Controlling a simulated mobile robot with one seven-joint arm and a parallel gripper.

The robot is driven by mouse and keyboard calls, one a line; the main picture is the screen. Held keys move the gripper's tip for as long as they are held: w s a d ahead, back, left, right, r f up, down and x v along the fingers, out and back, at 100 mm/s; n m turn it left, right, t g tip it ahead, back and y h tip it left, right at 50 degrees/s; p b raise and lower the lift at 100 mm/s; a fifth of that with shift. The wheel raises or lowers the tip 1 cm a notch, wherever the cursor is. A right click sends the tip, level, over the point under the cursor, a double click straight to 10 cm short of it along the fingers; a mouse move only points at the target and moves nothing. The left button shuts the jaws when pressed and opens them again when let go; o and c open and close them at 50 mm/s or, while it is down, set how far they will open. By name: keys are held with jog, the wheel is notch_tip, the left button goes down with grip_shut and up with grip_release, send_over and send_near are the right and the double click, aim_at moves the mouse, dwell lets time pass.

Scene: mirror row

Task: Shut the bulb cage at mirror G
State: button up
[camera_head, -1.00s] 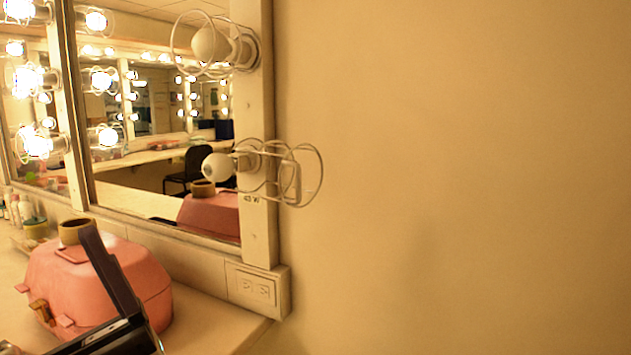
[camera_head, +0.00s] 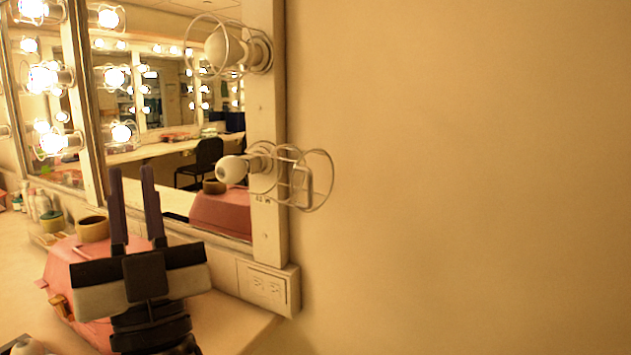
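A bulb cage (camera_head: 318,180) of pale wire hangs open on the right side of the mirror frame's right post. Its hoops stand out to the right of the white, unlit lower bulb (camera_head: 232,169), which is uncovered. An upper unlit bulb (camera_head: 217,47) has a wire cage (camera_head: 190,52) around it. The mirror (camera_head: 165,110) is left of the post; I cannot read a letter G. My gripper (camera_head: 132,172) points upward, left of and apart from the open cage. Its two dark fingers are parallel with an empty gap between them.
An outlet box (camera_head: 268,288) juts out below the post. Small bottles (camera_head: 40,205) stand at left. The wall (camera_head: 460,180) at right is bare.

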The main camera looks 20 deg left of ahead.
jog(key=w+d+m+t+h, duration=0.1)
jog(key=w+m+t+h, duration=0.1)
jog(key=m+h, duration=0.2)
jog(key=w+d+r+m+t+h+p, duration=0.1)
jog(key=w+m+t+h, duration=0.1)
jog(key=m+h, duration=0.2)
jog(key=w+d+m+t+h, duration=0.1)
jog(key=w+m+t+h, duration=0.1)
jog(key=w+m+h, duration=0.1)
jog(key=shift+w+d+r+m+h, duration=0.1)
jog(key=shift+r+m+h, duration=0.1)
jog(key=shift+m+h, duration=0.3)
jog(key=shift+d+r+m+h, duration=0.1)
jog(key=shift+r+m+h, duration=0.15)
jog(key=shift+h, duration=0.35)
grip_shut()
jog(key=w+d+f+m+g+h+p, duration=0.3)
jog(key=w+d+f+m+g+h, duration=0.4)
jog(key=d+m+h, duration=0.5)
jog(key=w+a+m+p, duration=0.3)
jog(key=w, duration=0.7)
jog(key=a, duration=0.2)
jog(key=a+p, duration=0.1)
jog(key=shift+s+a+f+n+y, duration=0.25)
jog(key=shift+s+f+y, duration=0.05)
jog(key=shift+s+y, duration=0.1)
jog(key=shift+s+a, duration=0.1)
